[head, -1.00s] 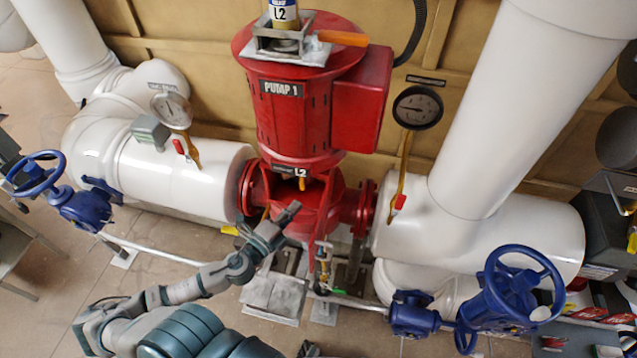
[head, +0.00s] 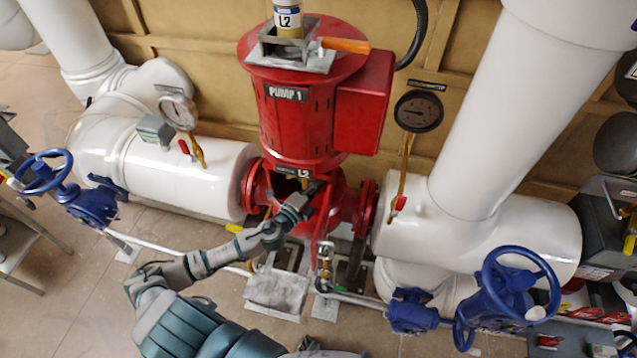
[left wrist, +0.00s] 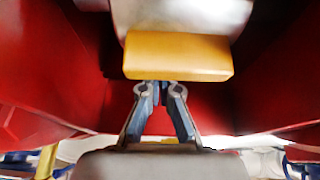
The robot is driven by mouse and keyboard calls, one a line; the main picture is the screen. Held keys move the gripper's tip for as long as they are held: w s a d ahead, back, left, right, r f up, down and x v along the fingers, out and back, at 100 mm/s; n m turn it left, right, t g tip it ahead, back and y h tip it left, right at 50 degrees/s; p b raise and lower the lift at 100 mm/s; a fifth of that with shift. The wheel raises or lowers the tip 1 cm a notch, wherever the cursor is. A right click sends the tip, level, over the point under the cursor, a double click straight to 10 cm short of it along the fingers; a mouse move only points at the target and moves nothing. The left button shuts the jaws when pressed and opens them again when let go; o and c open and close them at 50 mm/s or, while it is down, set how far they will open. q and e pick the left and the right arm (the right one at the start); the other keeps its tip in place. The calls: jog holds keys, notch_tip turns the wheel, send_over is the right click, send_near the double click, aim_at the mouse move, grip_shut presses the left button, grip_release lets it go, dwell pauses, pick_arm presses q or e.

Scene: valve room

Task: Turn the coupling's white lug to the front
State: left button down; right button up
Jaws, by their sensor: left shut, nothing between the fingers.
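The coupling shows in the left wrist view as a pale grey rounded body (left wrist: 185,14) inside the red pump housing. A yellow lug (left wrist: 178,56) sticks out of it towards the camera. I see no white lug; the coupling's other sides are hidden. My left gripper (left wrist: 161,88) is shut and empty, its fingertips just below the yellow lug in that picture; I cannot tell whether they touch it. In the head view my left gripper (head: 314,188) is at the opening of the red pump (head: 300,120), largely covering the coupling.
Red housing walls (left wrist: 50,60) stand close on both sides of the gripper. White pipes flank the pump, with a left gauge (head: 177,110) and a right gauge (head: 418,111). Blue valve wheels stand at left (head: 42,170) and right (head: 520,280). A thin pipe with small fittings (head: 325,262) runs below the opening.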

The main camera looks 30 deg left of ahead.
pick_arm(q)
jog(key=shift+w+d+r+n+y+p, duration=0.1)
jog(key=shift+w+d+n+y+p, duration=0.1)
jog(key=shift+n+y+p, duration=0.25)
jog(key=shift+w+d+n+y, duration=0.2)
jog(key=shift+n+y, duration=0.15)
jog(key=shift+y, duration=0.4)
jog(key=shift+a+f, duration=0.1)
jog(key=shift+f, duration=0.1)
